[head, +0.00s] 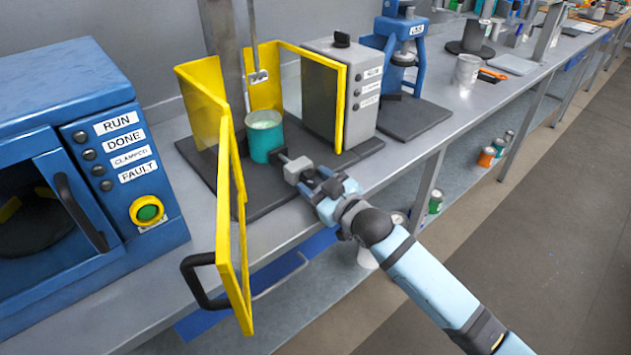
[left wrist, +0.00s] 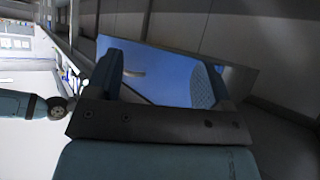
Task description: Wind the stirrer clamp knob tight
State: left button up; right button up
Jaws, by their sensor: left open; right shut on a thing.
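The stirrer stands on a dark base plate (head: 262,196), with a teal can (head: 264,136) of pale contents inside an open yellow guard (head: 224,200). A grey block-like clamp knob (head: 297,169) sits on a dark stub at the can's lower right side. My right gripper (head: 311,181) is shut on the knob, reaching in from the lower right. Its fingers partly hide the knob, so its turn angle cannot be told. My left gripper (left wrist: 158,78) is open and empty in the left wrist view, its fingers apart before a blue surface. It is not in the head view.
The yellow guard door with a black handle (head: 203,281) swings out past the bench's front edge. A grey control box (head: 345,90) stands right of the can. A blue machine (head: 80,180) fills the left.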

jog(key=shift+r+m+p, duration=0.35)
jog(key=shift+m+p, duration=0.65)
jog(key=shift+p, duration=0.2)
jog(key=shift+f+m+p, duration=0.2)
jog(key=shift+m+p, duration=0.45)
jog(key=shift+m, duration=0.15)
jog(key=shift+f, duration=0.15)
jog(key=o, duration=0.9)
jog(key=v, duration=1.4)
